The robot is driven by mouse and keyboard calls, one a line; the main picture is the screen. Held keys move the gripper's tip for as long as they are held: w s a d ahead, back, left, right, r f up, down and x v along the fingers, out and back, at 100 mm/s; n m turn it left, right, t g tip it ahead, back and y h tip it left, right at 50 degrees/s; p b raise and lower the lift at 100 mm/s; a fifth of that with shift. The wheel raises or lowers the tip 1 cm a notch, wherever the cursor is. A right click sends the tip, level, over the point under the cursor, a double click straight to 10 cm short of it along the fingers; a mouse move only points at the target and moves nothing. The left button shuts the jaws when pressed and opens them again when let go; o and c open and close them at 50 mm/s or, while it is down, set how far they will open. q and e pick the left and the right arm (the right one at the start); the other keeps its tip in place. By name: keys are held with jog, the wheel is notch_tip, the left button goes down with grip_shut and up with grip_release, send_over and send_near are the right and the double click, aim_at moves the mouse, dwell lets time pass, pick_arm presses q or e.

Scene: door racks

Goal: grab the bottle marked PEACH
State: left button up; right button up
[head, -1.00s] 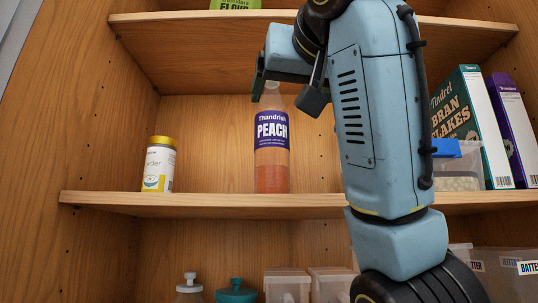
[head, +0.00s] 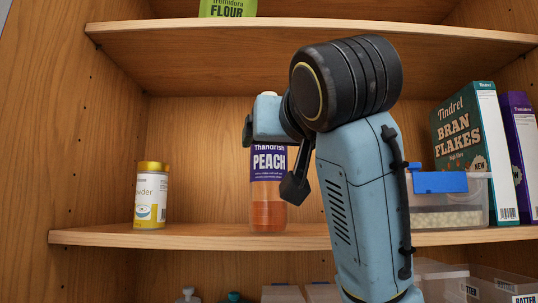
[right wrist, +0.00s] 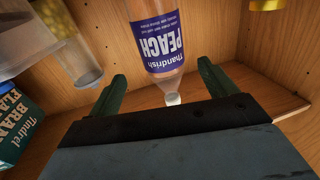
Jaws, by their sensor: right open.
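The PEACH bottle (head: 268,213), clear with a purple label and orange-pink drink low inside, stands upright on the middle shelf. My right gripper (head: 268,160) is in front of its upper part and hides its neck. In the right wrist view the bottle (right wrist: 155,40) appears upside down, its white cap towards the palm. The open fingers of the right gripper (right wrist: 162,70) show on either side of the bottle's upper part, with gaps; I cannot tell how deep it sits between them. My left gripper is not in view.
A yellow-capped powder jar (head: 152,197) stands left on the same shelf (head: 200,236). A blue-clipped clear container (head: 450,205) and a Bran Flakes box (head: 465,150) stand right. A flour bag (head: 228,8) is on the shelf above. Clear bins (head: 440,272) sit below.

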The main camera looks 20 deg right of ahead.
aim_at(269, 147)
jog(key=w+p, duration=0.1)
jog(key=w, duration=0.1)
jog(key=w+p, duration=0.1)
jog(key=w, duration=0.2)
jog(key=w+p, duration=0.1)
jog(key=w, duration=0.1)
jog(key=shift+w+d+r, duration=0.15)
jog(key=shift+w+r, duration=0.15)
jog(key=shift+w, duration=0.05)
jog(key=shift+c, duration=1.3)
jog(key=shift+r, duration=0.1)
jog(key=c, duration=1.2)
